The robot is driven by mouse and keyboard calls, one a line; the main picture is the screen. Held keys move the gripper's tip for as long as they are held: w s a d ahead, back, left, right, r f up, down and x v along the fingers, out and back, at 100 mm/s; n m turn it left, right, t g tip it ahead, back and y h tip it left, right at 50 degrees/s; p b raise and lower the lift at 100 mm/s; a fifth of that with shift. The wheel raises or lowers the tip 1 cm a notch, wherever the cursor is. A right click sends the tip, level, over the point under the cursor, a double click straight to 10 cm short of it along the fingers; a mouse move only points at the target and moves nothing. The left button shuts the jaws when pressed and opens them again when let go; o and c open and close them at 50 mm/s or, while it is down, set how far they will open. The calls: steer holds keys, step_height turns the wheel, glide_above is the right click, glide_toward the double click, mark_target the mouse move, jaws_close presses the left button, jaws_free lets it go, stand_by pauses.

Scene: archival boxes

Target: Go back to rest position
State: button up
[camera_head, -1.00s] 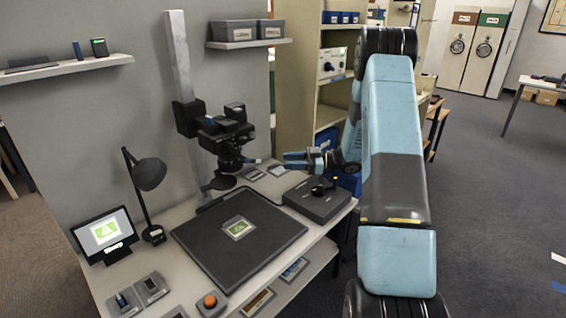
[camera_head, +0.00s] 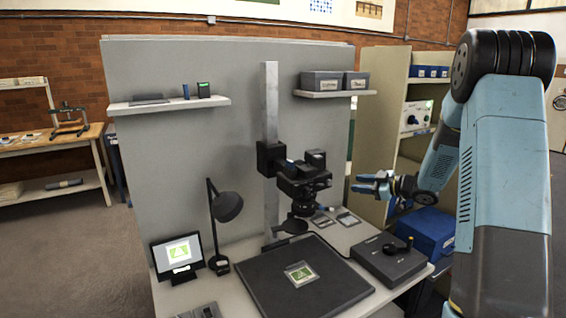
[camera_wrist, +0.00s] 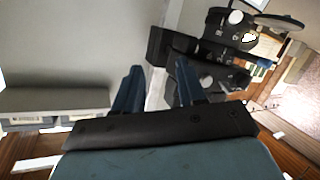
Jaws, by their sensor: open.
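My gripper (camera_head: 369,184) is in the head view, to the right of the camera on the copy stand (camera_head: 303,183) and above the table with the grey control box (camera_head: 390,260). Its two blue fingers are apart with nothing between them. In the wrist view my gripper (camera_wrist: 155,88) shows the same spread, empty fingers, with the black stand camera (camera_wrist: 225,45) beyond them to the right. My blue arm fills the right side of the head view.
A dark board (camera_head: 335,297) with a small green-pictured item (camera_head: 300,274) lies on the table. A lamp (camera_head: 226,208) and monitor (camera_head: 179,257) stand left. A shelf (camera_head: 335,93) with grey boxes hangs above. A blue bin (camera_head: 428,232) stands right.

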step_height(320, 180, up, 7)
steer(key=m+t+h, duration=0.2)
steer(key=t+h, duration=0.1)
steer(key=h, duration=0.1)
steer(key=s+d+r+m+h, duration=0.4)
steer(key=s+r+m+h, duration=0.45)
steer(key=s+r, duration=0.3)
steer(key=s+a+f+m+g, duration=0.1)
steer(key=s+a+g, duration=0.1)
steer(key=s, duration=0.8)
steer(key=s+a+f+m+g, duration=0.1)
steer(key=s+a+m+g, duration=0.1)
steer(key=s, duration=0.9)
steer(key=s+a+f+m+g, duration=0.1)
steer(key=s+a+f+g, duration=0.1)
steer(key=s, duration=0.8)
steer(key=shift+s+a+g, duration=0.2)
steer(key=shift+a+g, duration=0.3)
steer(key=shift+a, duration=0.5)
steer(key=shift+m+y, duration=0.25)
